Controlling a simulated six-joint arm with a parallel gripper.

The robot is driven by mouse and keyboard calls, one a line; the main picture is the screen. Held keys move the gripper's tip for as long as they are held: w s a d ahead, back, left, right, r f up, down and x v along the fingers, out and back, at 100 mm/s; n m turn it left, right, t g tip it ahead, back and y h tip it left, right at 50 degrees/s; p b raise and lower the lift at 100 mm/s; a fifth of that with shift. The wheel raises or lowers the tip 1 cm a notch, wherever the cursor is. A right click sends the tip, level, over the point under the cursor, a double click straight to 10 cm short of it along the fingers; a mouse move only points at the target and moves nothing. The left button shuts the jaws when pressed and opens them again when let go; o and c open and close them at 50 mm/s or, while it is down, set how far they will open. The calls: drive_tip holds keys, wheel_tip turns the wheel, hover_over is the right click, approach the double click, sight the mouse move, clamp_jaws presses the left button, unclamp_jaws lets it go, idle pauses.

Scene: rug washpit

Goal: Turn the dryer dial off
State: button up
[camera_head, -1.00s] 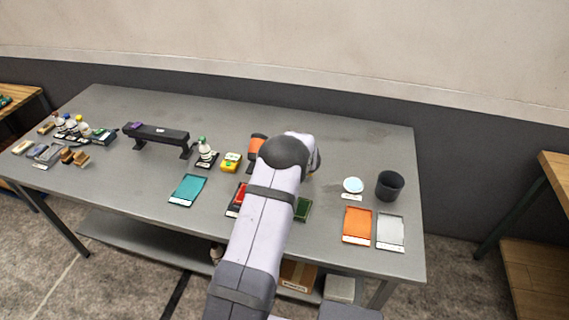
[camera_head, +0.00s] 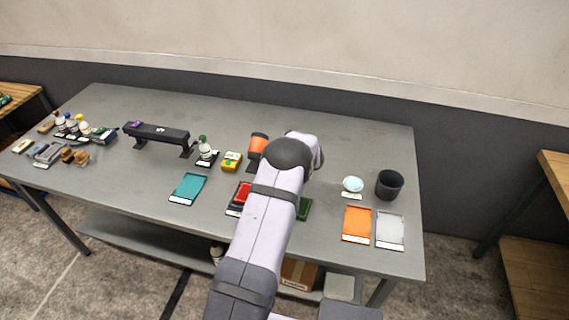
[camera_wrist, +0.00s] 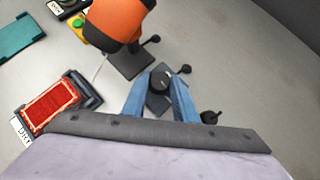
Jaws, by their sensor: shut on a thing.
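The orange dryer (camera_head: 259,145) stands near the middle of the table, beside my arm. In the wrist view the dryer (camera_wrist: 115,20) is at the top left on a dark base. A round black dial (camera_wrist: 160,82) on a dark plate lies to its lower right. My gripper (camera_wrist: 161,77) has its two blue fingers around the dial and is shut on it. The dial's markings are too small to read. In the head view my arm hides the dial and my fingers.
A red rug piece in a dark holder (camera_wrist: 52,103) is at the left of the wrist view. Small black knobs (camera_wrist: 209,117) stand near my fingers. A yellow-green box (camera_head: 231,161) is left of the dryer. A dark cup (camera_head: 389,185) and orange tray (camera_head: 357,224) are at the right.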

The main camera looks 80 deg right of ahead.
drive_tip(key=shift+s+d+n+t+y, duration=0.1)
drive_tip(key=shift+n+t+y, duration=0.25)
drive_tip(key=shift+n, duration=0.25)
drive_tip(key=shift+d+f+n+t+y+b, duration=0.1)
drive_tip(key=shift+f+n+t+y+b, duration=0.1)
drive_tip(key=shift+n+t+y+b, duration=0.5)
drive_tip(key=n+b, duration=0.2)
drive_tip(key=b, duration=0.1)
drive_tip(key=shift+s+y, duration=0.1)
drive_tip(key=shift+y, duration=0.25)
drive_tip(key=shift+r+n+t+y+b, duration=0.2)
drive_tip(key=shift+n+t+y+b, duration=0.15)
drive_tip(key=shift+b, duration=0.35)
drive_tip(key=o, duration=1)
drive_tip(key=shift+o, duration=0.2)
drive_tip(key=b+v, duration=0.2)
drive_tip(key=v, duration=0.5)
